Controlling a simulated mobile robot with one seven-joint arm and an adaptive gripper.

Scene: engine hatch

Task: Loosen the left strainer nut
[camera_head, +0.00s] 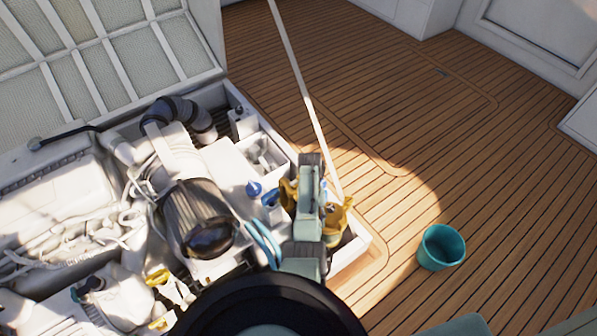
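Brass-coloured strainer parts show on both sides of my arm at the right end of the open engine hatch. One brass part (288,194) shows to the left of my arm, and a larger one (337,218) to the right. My pale green arm links stand in front of the space between them and hide much of both. I cannot make out which brass piece is the left strainer nut. The fingertips of my gripper cannot be made out, so I cannot tell whether it touches a nut or is open or shut.
A white engine (190,160) with a dark round cover fills the hatch to the left. Blue hoses (264,243) and a blue knob (254,188) lie just left of my arm. The lid (100,60) stands open. A teal bucket (441,248) stands on the otherwise clear wooden deck (400,120).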

